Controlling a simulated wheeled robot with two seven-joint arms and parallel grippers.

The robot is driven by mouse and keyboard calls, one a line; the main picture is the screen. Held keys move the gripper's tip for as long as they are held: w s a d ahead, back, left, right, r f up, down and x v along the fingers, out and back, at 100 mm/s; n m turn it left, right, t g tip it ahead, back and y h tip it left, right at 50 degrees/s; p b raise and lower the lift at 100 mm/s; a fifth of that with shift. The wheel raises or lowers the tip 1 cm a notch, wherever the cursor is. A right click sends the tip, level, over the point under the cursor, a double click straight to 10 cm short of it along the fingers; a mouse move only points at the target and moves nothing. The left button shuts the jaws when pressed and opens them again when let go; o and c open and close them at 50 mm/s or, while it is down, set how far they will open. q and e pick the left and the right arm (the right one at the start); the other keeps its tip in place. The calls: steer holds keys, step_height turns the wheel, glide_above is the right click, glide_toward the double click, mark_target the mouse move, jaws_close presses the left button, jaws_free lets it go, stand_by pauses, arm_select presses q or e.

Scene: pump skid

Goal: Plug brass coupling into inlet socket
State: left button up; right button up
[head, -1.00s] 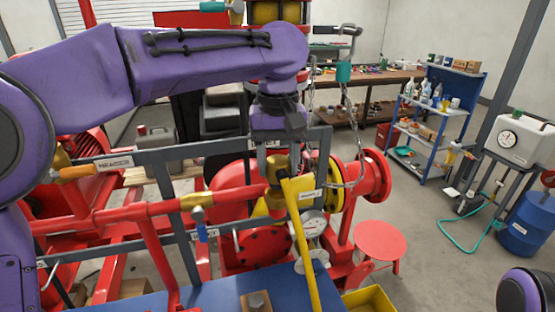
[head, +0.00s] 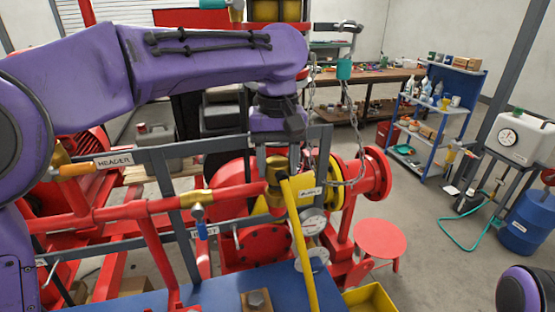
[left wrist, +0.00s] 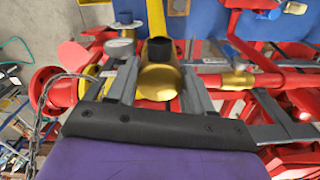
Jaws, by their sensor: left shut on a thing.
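My left gripper (head: 283,165) reaches down from above and is shut on the brass coupling (head: 277,170). The coupling also shows in the left wrist view (left wrist: 158,80), between the two grey fingers (left wrist: 155,88), with a dark round part at its far side. A yellow hose (head: 304,248) runs down from beside the coupling. A red pipe (head: 240,195) with a brass valve (head: 197,198) ends beside the coupling in the head view. The inlet socket is not clearly visible, and I cannot tell whether the coupling touches it. My right gripper is out of view.
A grey frame (head: 160,185) stands close around the pipe. A chain (head: 352,120) hangs to the right of my gripper, near a red flange (head: 375,172). A pressure gauge (head: 313,221) sits just below. A blue bench top (head: 210,292) is in front.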

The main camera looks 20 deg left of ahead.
arm_select(q)
steer(key=shift+f, duration=1.45)
steer(key=o, duration=1.2)
steer(key=shift+o, duration=0.2)
step_height(320, 180, up, 10)
steer(key=shift+r, duration=0.25)
